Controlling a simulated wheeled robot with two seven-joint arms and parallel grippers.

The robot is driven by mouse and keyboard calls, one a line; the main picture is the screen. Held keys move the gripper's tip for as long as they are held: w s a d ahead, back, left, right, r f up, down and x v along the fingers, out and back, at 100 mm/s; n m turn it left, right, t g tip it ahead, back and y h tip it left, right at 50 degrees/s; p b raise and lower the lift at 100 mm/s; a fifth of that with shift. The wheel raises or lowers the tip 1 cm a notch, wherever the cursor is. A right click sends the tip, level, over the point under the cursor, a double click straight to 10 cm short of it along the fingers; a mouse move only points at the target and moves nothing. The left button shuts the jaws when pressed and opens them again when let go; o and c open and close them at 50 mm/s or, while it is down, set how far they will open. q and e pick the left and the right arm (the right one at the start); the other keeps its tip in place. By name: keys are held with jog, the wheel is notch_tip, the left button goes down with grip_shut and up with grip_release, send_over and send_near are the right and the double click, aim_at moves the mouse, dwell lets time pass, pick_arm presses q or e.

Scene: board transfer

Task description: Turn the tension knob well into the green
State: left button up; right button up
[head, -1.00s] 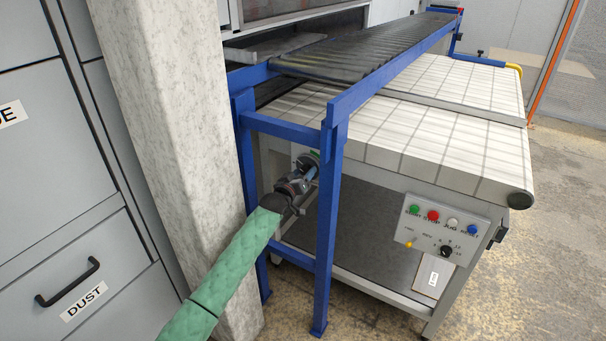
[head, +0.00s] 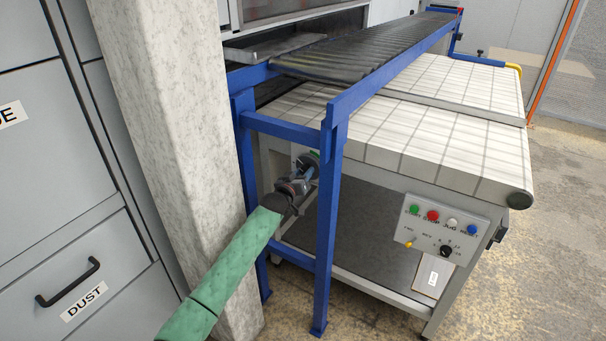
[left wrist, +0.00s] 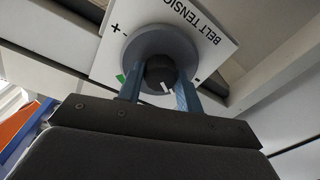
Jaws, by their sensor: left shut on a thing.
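The tension knob (left wrist: 160,70) is dark and round, in front of a grey round collar (left wrist: 160,42). Behind it is a white plate (left wrist: 205,22) lettered "BELT TENSIO…", with a plus and a minus sign. A green patch (left wrist: 120,78) shows at the collar's left edge, on the plus side. A white mark shows on the lower part of the knob, away from the green patch. My left gripper (left wrist: 159,92) has its blue fingers either side of the knob, shut on it. In the head view my left gripper (head: 309,168) reaches behind the blue post. My right gripper is out of view.
A blue frame post (head: 329,220) stands close in front of my left gripper. A concrete pillar (head: 170,130) stands left of the frame. A control panel (head: 443,228) with coloured buttons is on the conveyor's end. The floor at right is clear.

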pick_arm(q)
jog(key=shift+m, duration=1.2)
jog(key=m, duration=0.3)
jog(key=shift+f+m+h+p, duration=0.1)
jog(key=shift+m+h+p, duration=0.2)
jog(key=m, duration=0.8)
jog(key=shift+a+m+h, duration=0.1)
jog(key=shift+m+h, duration=0.2)
jog(key=shift+m, duration=0.6)
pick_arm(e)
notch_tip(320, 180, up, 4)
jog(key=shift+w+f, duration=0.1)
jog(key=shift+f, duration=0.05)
pick_arm(q)
jog(key=shift+f, duration=0.1)
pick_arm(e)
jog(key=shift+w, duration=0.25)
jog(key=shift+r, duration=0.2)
pick_arm(q)
jog(key=o, duration=1)
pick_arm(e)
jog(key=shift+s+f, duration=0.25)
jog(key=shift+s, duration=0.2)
